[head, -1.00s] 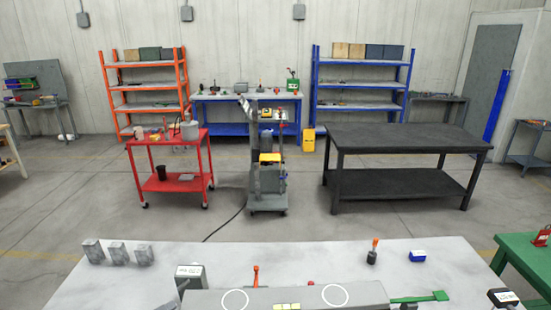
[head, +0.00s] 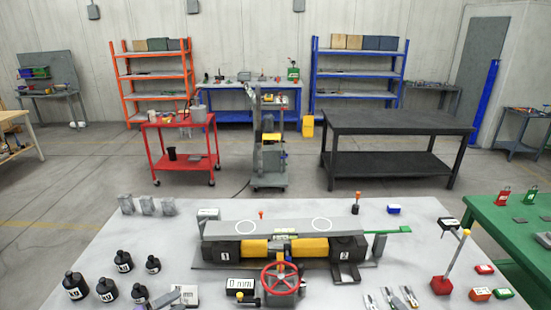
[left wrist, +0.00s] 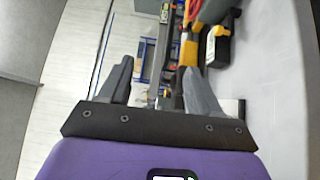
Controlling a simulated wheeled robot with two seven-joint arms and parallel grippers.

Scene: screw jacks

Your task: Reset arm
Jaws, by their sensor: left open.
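My left gripper (head: 165,297) is just in view at the bottom edge of the head view, low over the near part of the grey table, left of the screw jack rig. In the left wrist view its two grey fingers (left wrist: 156,70) stand apart with nothing held between them. The rig has a grey top beam (head: 270,231) with two white circles, a yellow middle and black end blocks marked 1 and 2. A red handwheel (head: 281,278) is at its front. A display (head: 241,284) reading 0 mm stands left of the wheel. My right gripper is not visible.
Several black weights (head: 109,289) stand at the left of the table (head: 95,245). Three grey blocks (head: 147,206) are behind them. Hand tools (head: 389,298) lie at the front right. A red-based stand (head: 441,285) is near the green table (head: 502,240).

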